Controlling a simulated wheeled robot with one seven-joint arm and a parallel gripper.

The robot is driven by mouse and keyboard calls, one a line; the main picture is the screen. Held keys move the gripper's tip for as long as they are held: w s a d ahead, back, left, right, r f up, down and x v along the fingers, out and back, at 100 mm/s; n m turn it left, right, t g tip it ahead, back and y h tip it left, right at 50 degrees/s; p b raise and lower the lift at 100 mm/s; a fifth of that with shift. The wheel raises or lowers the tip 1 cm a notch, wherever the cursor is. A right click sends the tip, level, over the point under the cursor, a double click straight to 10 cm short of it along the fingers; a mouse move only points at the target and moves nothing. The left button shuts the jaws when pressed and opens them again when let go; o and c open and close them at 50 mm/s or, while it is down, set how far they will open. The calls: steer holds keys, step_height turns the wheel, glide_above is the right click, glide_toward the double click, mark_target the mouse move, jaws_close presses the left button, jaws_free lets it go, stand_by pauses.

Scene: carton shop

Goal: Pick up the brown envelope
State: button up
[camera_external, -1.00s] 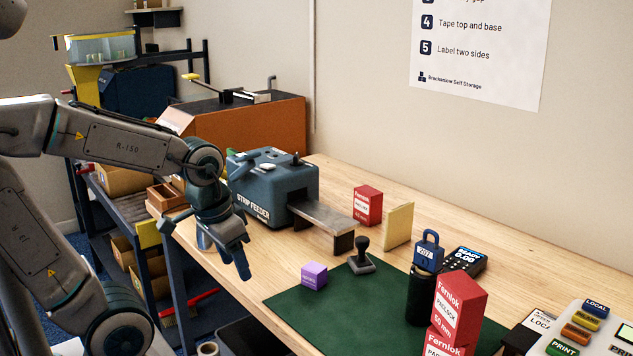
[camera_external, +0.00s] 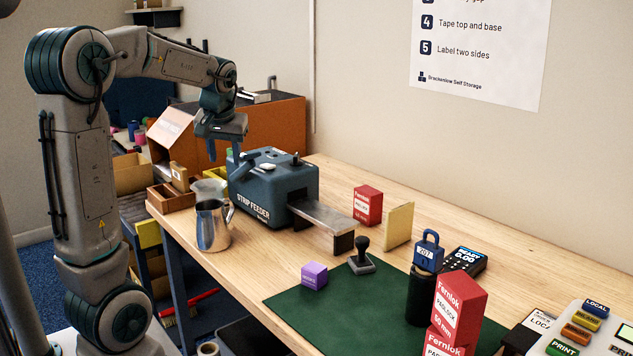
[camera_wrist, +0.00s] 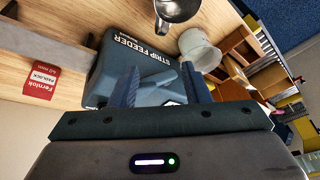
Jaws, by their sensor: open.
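I cannot make out a brown envelope for certain in either view. A flat tan piece (camera_external: 398,226) stands upright on the bench in the external view, right of the red padlock box; I cannot tell whether it is the envelope. My gripper (camera_external: 224,152) is raised over the left end of the blue-grey strip feeder (camera_external: 272,182), far to the left of the tan piece. In the wrist view my gripper (camera_wrist: 161,85) has its two fingers apart with nothing held, and the strip feeder (camera_wrist: 140,62) lies beyond them.
A steel jug (camera_external: 213,226) and a whitish pot (camera_external: 208,190) stand left of the feeder. A stamp (camera_external: 362,257), purple cube (camera_external: 315,275), blue padlock (camera_external: 428,248) and red boxes (camera_external: 458,308) stand to the right. The green mat (camera_external: 330,308) is partly clear.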

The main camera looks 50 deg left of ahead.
steer(key=w+a+r+n+g+y+p, duration=0.15)
steer(key=a+n, duration=0.25)
steer(key=a, duration=1)
steer(key=n+p, duration=0.2)
steer(key=n, duration=0.4)
glide_toward(179, 165)
steer(key=shift+g, duration=0.45)
steer(key=x, duration=0.2)
steer(key=p+x, duration=0.1)
steer(key=x, duration=0.3)
steer(key=shift+w+a+f+p, duration=0.25)
steer(key=shift+w+a+p, duration=0.1)
steer(key=shift+a, duration=0.1)
steer(key=x, duration=0.1)
steer(key=p+x, duration=0.1)
steer(key=x, duration=0.3)
steer(key=shift+d+f+p, duration=0.25)
steer(key=shift+p, duration=0.1)
steer(key=shift+f, duration=0.1)
steer(key=shift+f+b, duration=0.25)
steer(key=shift+b, duration=0.15)
jaws_close()
